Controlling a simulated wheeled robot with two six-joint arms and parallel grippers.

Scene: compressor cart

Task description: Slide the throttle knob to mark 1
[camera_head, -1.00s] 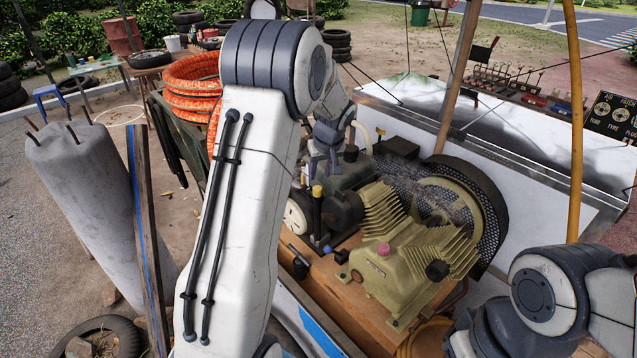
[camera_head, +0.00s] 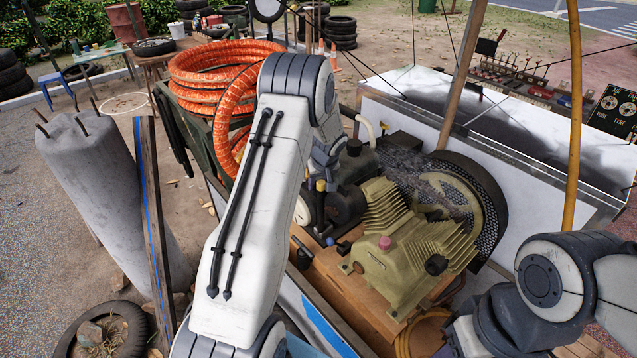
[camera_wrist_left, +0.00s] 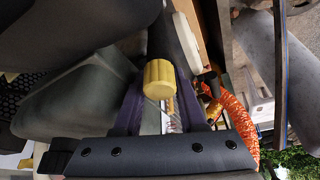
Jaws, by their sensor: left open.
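A ribbed yellow knob (camera_wrist_left: 158,78), probably the throttle knob, is in the middle of the left wrist view. A small yellow cap, which looks like the same knob, shows in the head view (camera_head: 320,185) beside the compressor's dark motor. My left gripper (camera_wrist_left: 160,98) is open. Its two purple fingers stand on either side of the knob in the wrist picture; I cannot tell whether they touch it. In the head view the left gripper (camera_head: 324,168) is just above the knob, partly hidden by my arm. No mark 1 is legible. My right gripper is out of view.
The olive finned compressor (camera_head: 405,260) and its mesh-guarded wheel (camera_head: 465,205) stand right of the knob on a wooden deck (camera_head: 350,300). An orange hose coil (camera_head: 205,90) is at left. A wooden post (camera_head: 462,75) and yellow hose (camera_head: 575,110) rise at right.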

